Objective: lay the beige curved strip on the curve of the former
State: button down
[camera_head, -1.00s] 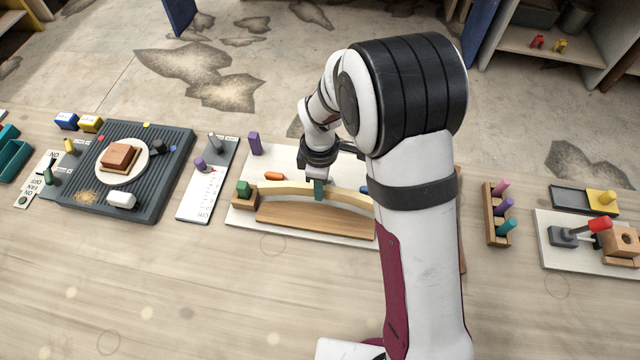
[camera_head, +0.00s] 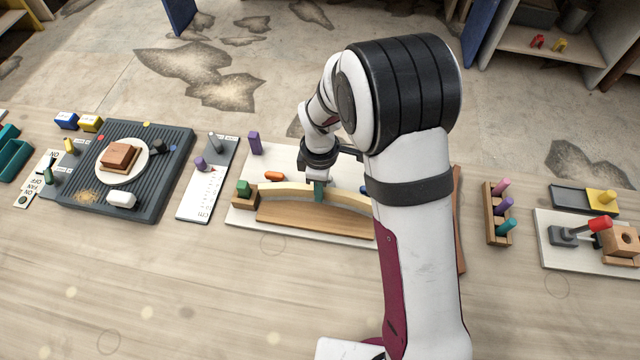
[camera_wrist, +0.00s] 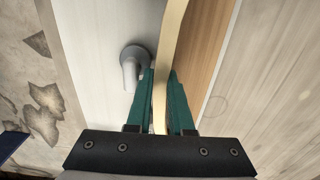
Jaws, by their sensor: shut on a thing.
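The beige curved strip (camera_head: 284,190) runs along the back edge of the brown wooden former (camera_head: 300,217) on a white board in the head view. In the wrist view the strip (camera_wrist: 172,45) passes between the teal fingers of my gripper (camera_wrist: 162,95), which are shut on it. The former (camera_wrist: 205,50) lies right beside it there. In the head view my gripper (camera_head: 319,190) is at the strip's middle. The strip's left end is by a wooden block with a green top (camera_head: 244,190). My arm hides the right end. I cannot tell whether the strip touches the former all along.
The white board (camera_head: 238,217) also carries an orange piece (camera_head: 274,176) behind the strip. A purple block (camera_head: 255,143) stands at its back left. A grey peg (camera_wrist: 132,65) stands left of my fingers in the wrist view. The table front is clear.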

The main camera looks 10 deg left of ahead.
jog(key=shift+f, duration=0.65)
jog(key=c, duration=0.7)
grip_release()
notch_tip(320, 180, up, 16)
jog(key=shift+f, duration=0.1)
jog(key=shift+d, duration=0.1)
jog(key=s+d+r+m+y, duration=0.1)
jog(key=s+d+r+m, duration=0.4)
jog(key=s+d+m, duration=0.6)
jog(key=s+m, duration=0.3)
jog(key=m, duration=0.1)
jog(key=s+d+f+m, duration=0.1)
jog(key=s+m, duration=0.3)
jog(key=s+d+m, duration=0.1)
jog(key=s+m, duration=0.3)
jog(key=shift+s+d+f+m+y, duration=0.2)
jog(key=shift+f+m+y, duration=0.1)
jog(key=shift+y, duration=0.1)
